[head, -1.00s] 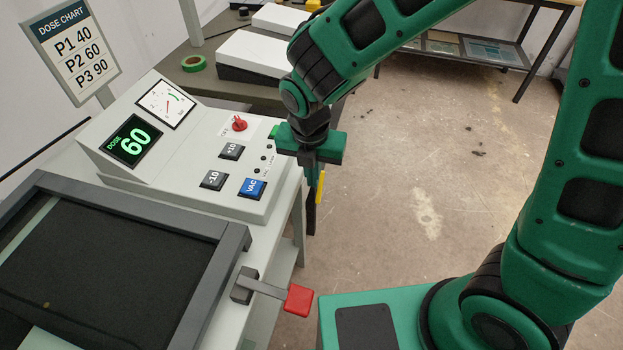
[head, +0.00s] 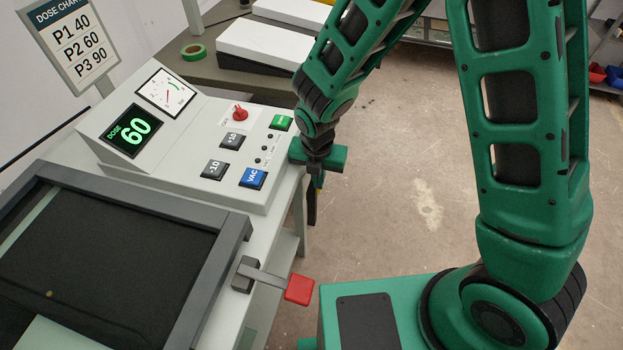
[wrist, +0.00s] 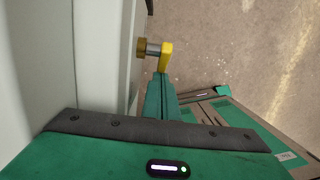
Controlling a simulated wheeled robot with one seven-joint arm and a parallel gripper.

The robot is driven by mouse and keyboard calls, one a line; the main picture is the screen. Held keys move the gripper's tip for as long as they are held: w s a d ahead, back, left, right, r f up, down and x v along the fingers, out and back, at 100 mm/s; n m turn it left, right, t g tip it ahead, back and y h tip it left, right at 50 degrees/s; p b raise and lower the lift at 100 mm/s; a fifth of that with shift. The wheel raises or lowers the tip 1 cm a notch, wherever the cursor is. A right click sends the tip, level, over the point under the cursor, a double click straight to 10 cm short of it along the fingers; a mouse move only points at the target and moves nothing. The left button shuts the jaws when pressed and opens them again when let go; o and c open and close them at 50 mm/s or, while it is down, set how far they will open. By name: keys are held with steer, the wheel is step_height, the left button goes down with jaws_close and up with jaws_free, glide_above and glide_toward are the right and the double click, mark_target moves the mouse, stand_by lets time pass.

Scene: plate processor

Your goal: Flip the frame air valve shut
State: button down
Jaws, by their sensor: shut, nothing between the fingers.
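The valve shows in the wrist view as a brass-coloured fitting (wrist: 141,48) with a short grey stem and a yellow lever (wrist: 165,57) on its end. It sits on the side of the pale cabinet. My gripper (wrist: 160,88) is shut and empty, its green fingers just below the yellow lever in the picture. I cannot tell whether they touch it. In the head view, my gripper (head: 318,173) is beside the right edge of the control console, and its body hides most of the valve.
The console (head: 190,150) has a DOSE display reading 60, a gauge and several buttons. A dark-framed bed (head: 130,205) lies in front of it. A red-handled lever (head: 299,289) juts out to the right. A dark table (head: 210,66) stands behind. Open floor lies to the right.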

steer(key=shift+f, duration=0.1)
steer(key=shift+f, duration=0.2)
stand_by(0.4)
